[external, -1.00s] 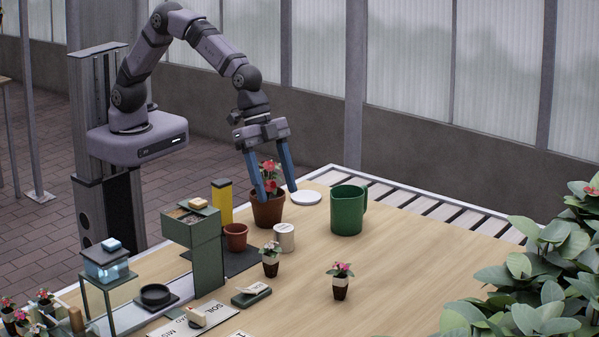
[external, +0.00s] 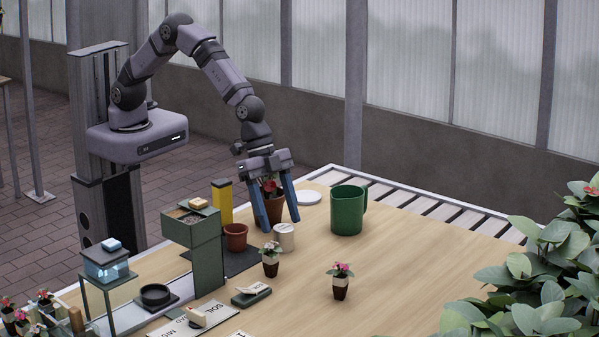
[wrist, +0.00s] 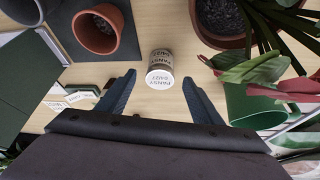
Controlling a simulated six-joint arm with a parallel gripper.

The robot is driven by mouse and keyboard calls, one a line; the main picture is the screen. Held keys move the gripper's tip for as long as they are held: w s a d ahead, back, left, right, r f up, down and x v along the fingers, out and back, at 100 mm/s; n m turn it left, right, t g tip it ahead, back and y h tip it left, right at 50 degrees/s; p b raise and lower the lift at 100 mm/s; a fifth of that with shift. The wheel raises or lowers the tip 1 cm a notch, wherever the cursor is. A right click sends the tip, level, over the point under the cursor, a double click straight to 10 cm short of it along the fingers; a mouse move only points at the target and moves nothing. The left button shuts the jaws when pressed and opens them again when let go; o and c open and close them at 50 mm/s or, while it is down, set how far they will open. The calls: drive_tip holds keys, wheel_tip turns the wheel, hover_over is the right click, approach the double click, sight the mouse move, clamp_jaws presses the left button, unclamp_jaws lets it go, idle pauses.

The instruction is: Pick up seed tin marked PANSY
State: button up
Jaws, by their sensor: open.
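The seed tin (external: 284,239) is a small pale cylinder standing upright on the wooden table. In the wrist view the tin (wrist: 160,77) shows its round white lid, with PANSY readable on it. My gripper (external: 280,224) has two blue fingers pointing down, spread wide and empty. In the external view its fingertips are just above and behind the tin. In the wrist view the tin appears just beyond and between the fingertips (wrist: 158,77), apart from both.
A terracotta pot (external: 236,238) stands left of the tin, and a flowering pot (external: 274,207) is close behind my fingers. A small flower pot (external: 270,268) stands in front. A green mug (external: 347,210) is to the right. The right tabletop is mostly clear.

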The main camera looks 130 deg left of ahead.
sight(282, 226)
drive_tip(key=shift+p+x, duration=0.65)
drive_tip(key=shift+x, duration=1.7)
drive_tip(key=c, duration=1.1)
drive_tip(key=shift+c, duration=0.3)
drive_tip(key=shift+r, duration=0.1)
wheel_tip(282, 226, up, 10)
drive_tip(key=shift+f+b, duration=0.1)
drive_tip(key=shift+b, duration=0.8)
